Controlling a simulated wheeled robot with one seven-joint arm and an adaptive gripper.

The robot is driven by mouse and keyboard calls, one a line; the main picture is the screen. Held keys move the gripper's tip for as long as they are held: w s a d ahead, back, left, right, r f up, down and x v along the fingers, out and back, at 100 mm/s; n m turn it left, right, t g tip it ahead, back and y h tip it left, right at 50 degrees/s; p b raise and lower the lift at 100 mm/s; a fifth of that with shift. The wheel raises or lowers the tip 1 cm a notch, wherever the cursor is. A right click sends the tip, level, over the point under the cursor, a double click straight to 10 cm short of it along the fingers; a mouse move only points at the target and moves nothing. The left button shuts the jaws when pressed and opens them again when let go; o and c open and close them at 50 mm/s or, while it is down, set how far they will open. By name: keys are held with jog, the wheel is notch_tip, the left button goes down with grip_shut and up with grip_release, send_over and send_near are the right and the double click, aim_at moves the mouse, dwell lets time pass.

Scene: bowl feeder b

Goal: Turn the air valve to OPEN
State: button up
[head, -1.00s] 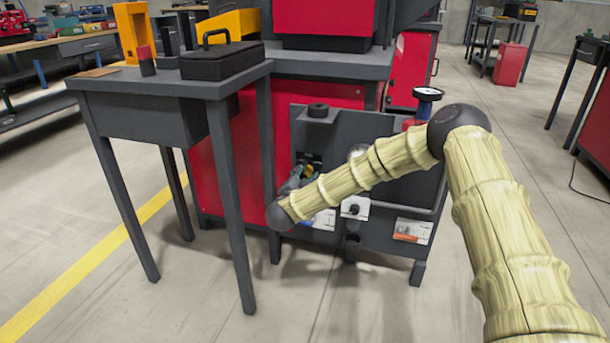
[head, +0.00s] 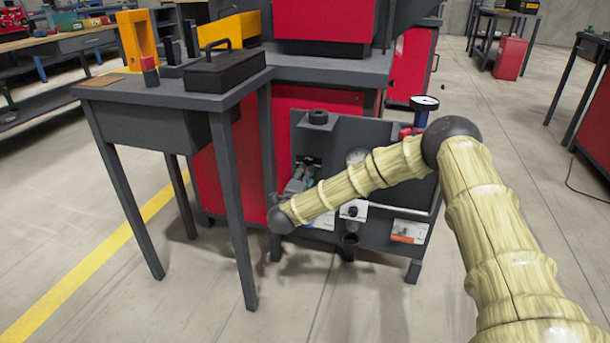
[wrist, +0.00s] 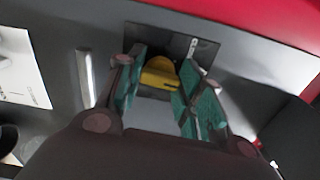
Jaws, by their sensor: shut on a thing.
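The air valve's yellow handle (wrist: 158,73) shows in the wrist view, in front of a dark plate (wrist: 190,48) on the grey panel. My gripper (wrist: 165,78) has its teal-padded fingers on either side of this handle and is shut on it. In the head view my gripper (head: 300,183) is at the left part of the dark grey panel (head: 385,135), low down beside the small table's leg. The handle is hidden there by my gripper and arm. I cannot read any OPEN or SHUT marking.
A small dark table (head: 165,95) with a black handled case (head: 228,68) stands close on the left. A pale bar (wrist: 85,78) and a white label (wrist: 22,70) lie left of the fingers. Open floor lies in front.

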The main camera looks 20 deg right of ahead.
jog(key=shift+m, duration=3.9)
jog(key=o, duration=1)
jog(key=shift+s, duration=0.1)
jog(key=v, duration=1.2)
